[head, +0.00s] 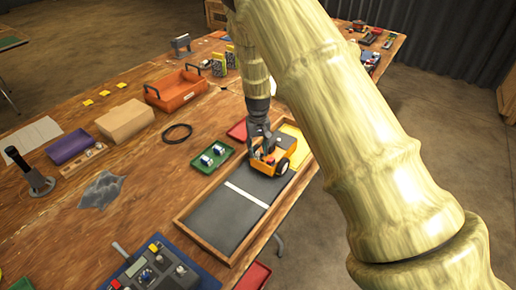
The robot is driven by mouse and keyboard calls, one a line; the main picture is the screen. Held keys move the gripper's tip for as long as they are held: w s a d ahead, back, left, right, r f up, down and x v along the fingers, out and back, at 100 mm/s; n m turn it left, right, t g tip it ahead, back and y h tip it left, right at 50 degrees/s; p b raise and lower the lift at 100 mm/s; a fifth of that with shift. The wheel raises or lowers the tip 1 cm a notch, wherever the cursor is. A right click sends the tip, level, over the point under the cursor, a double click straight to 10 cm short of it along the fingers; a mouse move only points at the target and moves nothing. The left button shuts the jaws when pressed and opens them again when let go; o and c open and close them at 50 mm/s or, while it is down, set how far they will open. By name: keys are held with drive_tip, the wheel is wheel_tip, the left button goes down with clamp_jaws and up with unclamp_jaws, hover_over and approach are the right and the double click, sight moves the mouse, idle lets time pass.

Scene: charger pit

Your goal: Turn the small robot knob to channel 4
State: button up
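The small robot (266,163) is an orange, boxy, wheeled body with dark wheels. It sits at the far end of a wood-framed tray with a dark floor (222,218), on the dark surface beyond a white stripe. My gripper (263,149) points down right over the top of the small robot, its fingers at or just above the top face. The knob is hidden or too small to make out, and so are any channel marks. I cannot tell whether the fingers touch or hold anything. My arm comes in from the upper right.
A green tray with small items (212,157) lies left of the wood-framed tray. An orange toolbox (177,91), a cardboard box (125,121) and a black cable loop (177,133) stand further left.

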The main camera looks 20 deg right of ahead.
drive_tip(key=shift+w+f, duration=0.15)
drive_tip(key=shift+f, duration=0.35)
drive_tip(key=shift+c, duration=0.4)
clamp_jaws()
drive_tip(key=shift+m, duration=2.9)
